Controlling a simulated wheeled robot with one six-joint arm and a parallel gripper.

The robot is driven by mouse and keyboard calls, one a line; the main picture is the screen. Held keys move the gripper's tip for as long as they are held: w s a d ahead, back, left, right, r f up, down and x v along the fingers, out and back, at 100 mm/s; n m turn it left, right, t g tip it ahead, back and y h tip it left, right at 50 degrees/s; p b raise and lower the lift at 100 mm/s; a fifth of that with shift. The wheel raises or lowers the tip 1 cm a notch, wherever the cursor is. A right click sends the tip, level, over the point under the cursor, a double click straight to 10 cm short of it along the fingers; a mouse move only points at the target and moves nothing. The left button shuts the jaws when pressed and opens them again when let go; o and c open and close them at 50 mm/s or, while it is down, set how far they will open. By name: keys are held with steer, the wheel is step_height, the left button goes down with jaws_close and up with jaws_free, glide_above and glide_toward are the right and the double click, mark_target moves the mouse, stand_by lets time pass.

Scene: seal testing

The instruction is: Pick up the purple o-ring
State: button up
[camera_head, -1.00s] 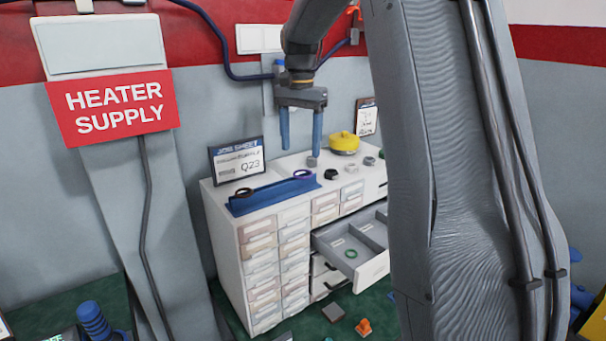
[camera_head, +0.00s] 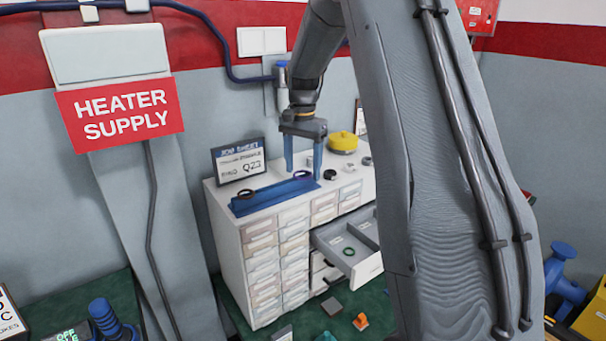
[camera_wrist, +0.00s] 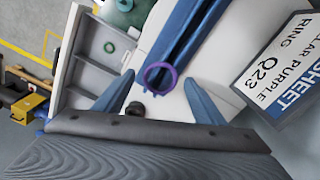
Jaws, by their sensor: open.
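The purple o-ring (camera_head: 303,175) lies on the right end of the blue rack (camera_head: 262,204) on top of the white drawer cabinet. In the wrist view the purple o-ring (camera_wrist: 160,77) shows as a full ring at the end of the blue rack (camera_wrist: 190,35). My gripper (camera_head: 303,176) is open, with its two blue fingers pointing down close to the ring in the head view. In the wrist view the ring lies ahead, between the lines of the spread fingers (camera_wrist: 160,95). Nothing shows between the fingers in their grip.
A job sheet sign (camera_head: 239,162) reading Q23 stands behind the rack. A black ring (camera_head: 248,194) lies on the rack's left end. A yellow round object (camera_head: 343,142) and small dark parts (camera_head: 330,174) stand to the right. An open drawer (camera_head: 340,239) holds a green ring (camera_head: 349,251).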

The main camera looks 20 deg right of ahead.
steer(key=shift+f, duration=0.2)
stand_by(0.6)
steer(key=shift+c, duration=0.5)
steer(key=c, duration=1)
